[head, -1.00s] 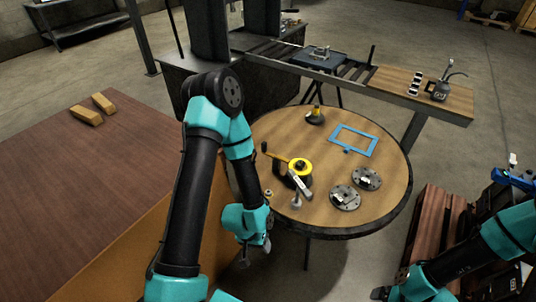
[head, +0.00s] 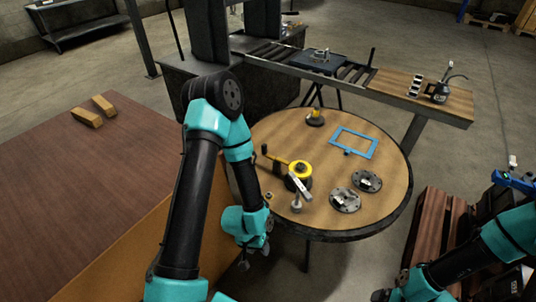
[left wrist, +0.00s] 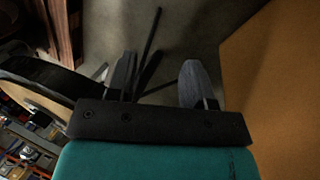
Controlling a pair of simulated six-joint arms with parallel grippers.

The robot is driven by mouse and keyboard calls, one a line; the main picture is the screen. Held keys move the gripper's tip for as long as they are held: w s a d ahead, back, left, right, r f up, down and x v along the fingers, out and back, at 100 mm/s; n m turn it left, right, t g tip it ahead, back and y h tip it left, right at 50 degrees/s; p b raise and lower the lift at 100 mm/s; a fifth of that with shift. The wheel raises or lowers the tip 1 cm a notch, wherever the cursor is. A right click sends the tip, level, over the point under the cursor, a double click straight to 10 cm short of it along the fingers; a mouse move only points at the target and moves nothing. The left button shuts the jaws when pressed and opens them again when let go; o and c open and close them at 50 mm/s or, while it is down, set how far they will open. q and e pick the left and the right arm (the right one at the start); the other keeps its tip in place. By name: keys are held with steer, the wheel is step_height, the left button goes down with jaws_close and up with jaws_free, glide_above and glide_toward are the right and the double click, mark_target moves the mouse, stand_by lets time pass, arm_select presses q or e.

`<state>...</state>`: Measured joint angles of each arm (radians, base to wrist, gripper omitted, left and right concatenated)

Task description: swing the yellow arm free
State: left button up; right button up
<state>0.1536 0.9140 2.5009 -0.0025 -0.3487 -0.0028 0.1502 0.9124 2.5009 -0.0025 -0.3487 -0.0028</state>
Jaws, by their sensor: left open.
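The yellow arm (head: 279,160) lies over the near left part of the round wooden table (head: 240,146). Its dark handle end points left, and its other end meets a yellow ring on a dark round base (head: 289,185). A pale metal lever (head: 299,187) slants across the front of that base. My left gripper (head: 257,258) is below and left of the yellow arm, outside the table's rim, pointing down and touching nothing. In the left wrist view its two fingers (left wrist: 157,80) are apart and empty. My right gripper (head: 388,291) is at the bottom right, its jaws unclear.
Two round metal plates (head: 345,199), a blue frame (head: 373,147) and a yellow-topped dark piece (head: 316,117) are on the table. A brown bench (head: 60,195) stands left, with wooden blocks (head: 87,117). A roller conveyor (head: 353,73) runs behind. Wooden pallets (head: 424,223) are at right.

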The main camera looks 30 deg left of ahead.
arm_select(q)
steer(key=m+t+y, duration=0.1)
steer(key=m+t, duration=0.2)
steer(key=t, duration=1.4)
glide_toward(263, 146)
steer(key=s, duration=0.5)
steer(key=shift+w+a, duration=0.25)
steer(key=shift+w+f, duration=0.1)
steer(key=w, duration=0.5)
steer(key=w+d, duration=0.1)
steer(key=w, duration=0.5)
steer(key=w+d, duration=0.1)
steer(key=w, duration=0.5)
steer(key=shift+d, duration=0.2)
